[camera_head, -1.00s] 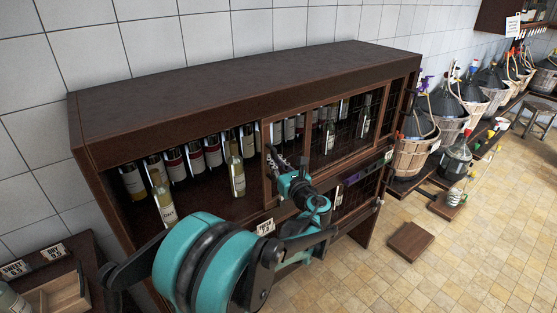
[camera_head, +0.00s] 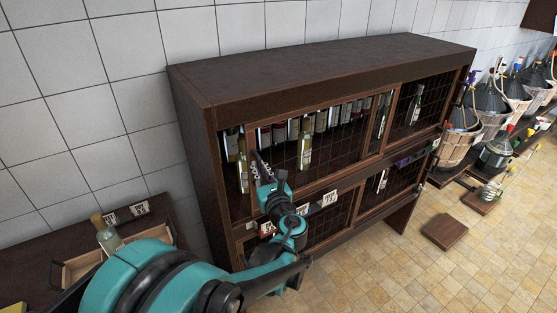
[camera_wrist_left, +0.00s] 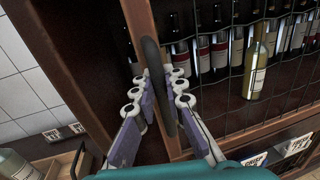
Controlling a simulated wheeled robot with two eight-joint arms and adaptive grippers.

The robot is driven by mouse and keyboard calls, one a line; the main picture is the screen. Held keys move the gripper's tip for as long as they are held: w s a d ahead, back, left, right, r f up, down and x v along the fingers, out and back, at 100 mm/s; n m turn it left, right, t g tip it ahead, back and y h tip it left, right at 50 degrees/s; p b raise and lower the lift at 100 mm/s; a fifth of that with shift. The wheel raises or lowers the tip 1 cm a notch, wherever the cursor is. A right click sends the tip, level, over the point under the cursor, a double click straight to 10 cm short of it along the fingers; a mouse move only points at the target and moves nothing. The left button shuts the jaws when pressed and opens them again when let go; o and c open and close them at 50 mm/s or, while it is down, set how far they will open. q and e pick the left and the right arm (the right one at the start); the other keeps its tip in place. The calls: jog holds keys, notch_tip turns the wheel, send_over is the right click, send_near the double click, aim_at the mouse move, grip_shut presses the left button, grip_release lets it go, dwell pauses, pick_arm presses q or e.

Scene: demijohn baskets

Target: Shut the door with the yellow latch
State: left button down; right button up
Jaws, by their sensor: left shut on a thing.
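The wooden cabinet (camera_head: 330,62) has sliding doors of wire mesh. My left gripper (camera_head: 261,167) is at the upper left door (camera_head: 335,148), near its left edge. In the left wrist view, the gripper (camera_wrist_left: 160,82) is shut on a dark upright handle (camera_wrist_left: 158,62) on the wooden door stile (camera_wrist_left: 138,15). A narrow dark gap, with a bottle inside, shows between this stile and the cabinet's left side (camera_wrist_left: 48,60). I cannot make out a yellow latch; the gripper covers part of the door. My right gripper is not in view.
Bottles (camera_head: 305,145) stand behind the mesh. A purple latch (camera_head: 403,161) is at the lower right. A low table with an open drawer (camera_head: 82,265) and a bottle (camera_head: 106,235) stands at left. Demijohns in baskets (camera_head: 458,145) line the right. A wooden block (camera_head: 445,231) lies on the floor.

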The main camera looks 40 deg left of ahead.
pick_arm(q)
jog(key=s+a, duration=0.3)
jog(key=s, duration=0.4)
jog(key=shift+s+p, duration=0.15)
jog(key=shift+p, duration=0.25)
jog(key=c, duration=1.6)
grip_release()
jog(key=shift+o, duration=0.2)
jog(key=v, duration=1.2)
